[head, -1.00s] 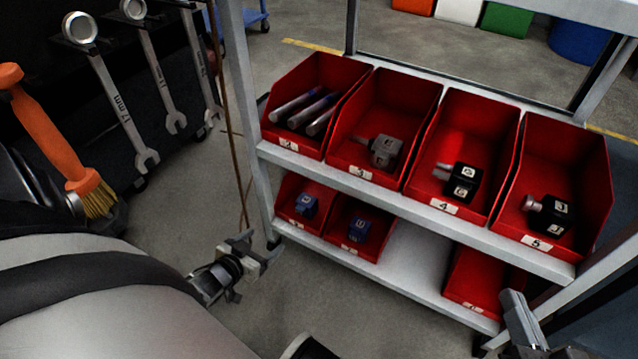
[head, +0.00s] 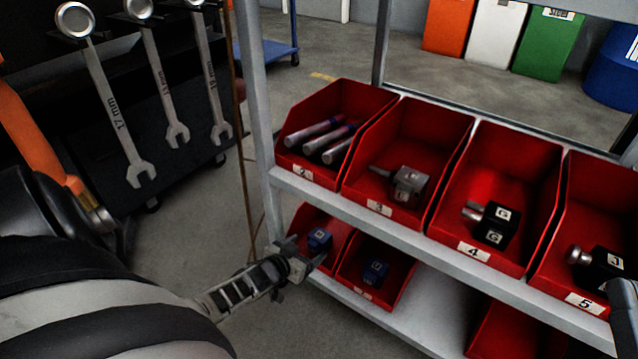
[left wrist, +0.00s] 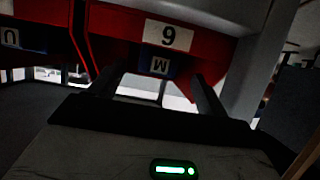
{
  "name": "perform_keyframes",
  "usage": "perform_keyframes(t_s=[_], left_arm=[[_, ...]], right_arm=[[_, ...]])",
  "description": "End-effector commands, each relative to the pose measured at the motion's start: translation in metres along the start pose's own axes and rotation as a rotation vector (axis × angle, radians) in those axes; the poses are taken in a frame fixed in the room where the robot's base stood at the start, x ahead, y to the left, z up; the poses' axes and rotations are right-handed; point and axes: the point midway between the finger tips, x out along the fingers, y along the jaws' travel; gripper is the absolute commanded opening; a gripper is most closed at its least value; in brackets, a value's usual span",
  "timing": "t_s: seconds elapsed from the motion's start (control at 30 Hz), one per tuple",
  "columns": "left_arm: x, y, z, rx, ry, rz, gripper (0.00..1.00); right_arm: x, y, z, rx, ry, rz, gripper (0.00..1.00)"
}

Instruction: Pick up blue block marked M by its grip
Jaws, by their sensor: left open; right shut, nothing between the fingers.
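The blue block marked M (head: 319,240) sits in the left red bin of the lower shelf. In the left wrist view it shows as a dark blue block (left wrist: 158,65) with a white M label, below the bin's number plate and between my finger outlines. My left gripper (head: 303,255) is open and empty, just in front of that bin in the head view; its fingers (left wrist: 157,88) stand apart in the wrist view. The block's grip cannot be made out. My right gripper (head: 624,305) shows only in part at the right edge, shut and empty.
A red bin (head: 350,283) with another blue block (head: 375,272) stands right beside it. The upper shelf edge (head: 400,225) runs above, with several red bins of parts. A post (head: 258,110) stands left of the bins. Wrenches (head: 110,110) hang at the left.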

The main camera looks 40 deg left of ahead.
Motion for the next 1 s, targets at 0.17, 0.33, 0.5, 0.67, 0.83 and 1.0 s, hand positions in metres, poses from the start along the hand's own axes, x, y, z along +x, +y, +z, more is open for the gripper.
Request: perform_keyframes(t_s=[0.17, 0.33, 0.5, 0.67, 0.83, 1.0], left_arm=[[0.026, 0.001, 0.003, 0.002, 0.003, 0.0, 0.76], [0.044, 0.002, 0.002, 0.002, 0.0, 0.0, 0.76], [0.048, 0.002, 0.0, 0.001, -0.001, 0.0, 0.76], [0.048, 0.002, -0.001, 0.001, -0.001, 0.0, 0.76], [0.048, 0.002, -0.001, 0.001, 0.0, 0.0, 0.29], [0.048, 0.002, -0.002, 0.001, 0.002, 0.001, 0.23]], right_arm=[[0.004, -0.005, -0.023, -0.191, 0.187, -0.062, 0.0], [0.002, -0.017, -0.047, -0.349, 0.348, -0.118, 0.0], [0.001, -0.021, -0.055, -0.396, 0.397, -0.135, 0.0], [0.001, -0.021, -0.056, -0.395, 0.395, -0.135, 0.0], [0.001, -0.021, -0.056, -0.393, 0.394, -0.134, 0.0], [0.002, -0.021, -0.056, -0.393, 0.394, -0.134, 0.0]])
